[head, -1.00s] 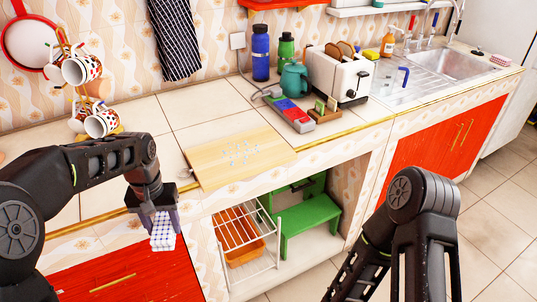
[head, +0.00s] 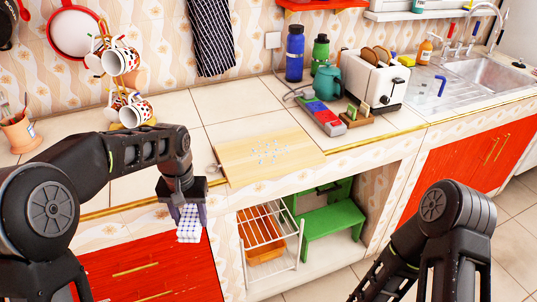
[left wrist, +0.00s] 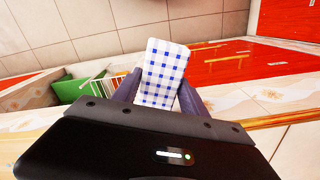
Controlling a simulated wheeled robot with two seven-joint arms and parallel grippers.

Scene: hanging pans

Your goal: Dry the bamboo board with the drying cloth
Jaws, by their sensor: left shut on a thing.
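The bamboo board (head: 240,163) lies flat on the tiled counter, with several small blue-white water drops on its middle. My left gripper (head: 188,208) is shut on the drying cloth (head: 189,225), a white cloth with blue checks. The cloth hangs below the fingers, in front of the counter's edge and to the lower left of the board, apart from it. In the left wrist view the cloth (left wrist: 163,72) stands out between the two fingers. My right arm shows at the lower right of the head view, but its gripper is out of sight.
Mugs on a stand (head: 128,80) are behind my left arm. A toaster (head: 367,82), teal kettle (head: 327,82), bottles (head: 295,53) and a red-blue box (head: 323,117) stand beyond the board. Below are a white rack (head: 268,235) and green stool (head: 332,220).

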